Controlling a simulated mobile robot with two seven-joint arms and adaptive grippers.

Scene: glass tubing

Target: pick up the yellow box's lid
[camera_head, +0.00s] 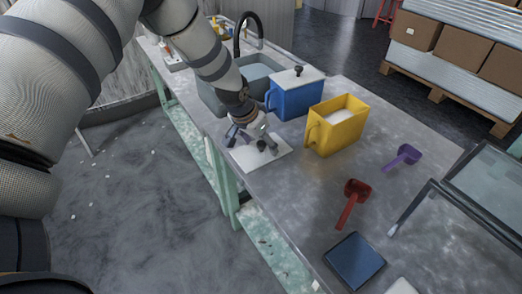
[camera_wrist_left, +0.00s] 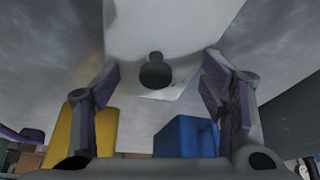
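The yellow box (camera_head: 336,132) stands open on the grey table, with white contents showing at its top. A white lid with a dark knob lies flat on the table to its left, and I take it as the yellow box's lid (camera_head: 279,149). My left gripper (camera_head: 252,141) points down over this lid and partly hides it. In the left wrist view the lid (camera_wrist_left: 185,25) fills the top middle. Its dark knob (camera_wrist_left: 155,71) lies between my spread fingers, with a gap on each side. My right gripper is not in view.
A blue box (camera_head: 295,100) with its own white, knobbed lid stands behind the yellow box, beside a sink (camera_head: 257,72). A red scoop (camera_head: 351,198), a purple scoop (camera_head: 404,156) and a dark square (camera_head: 354,261) lie toward the front right. Bare table surrounds the red scoop.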

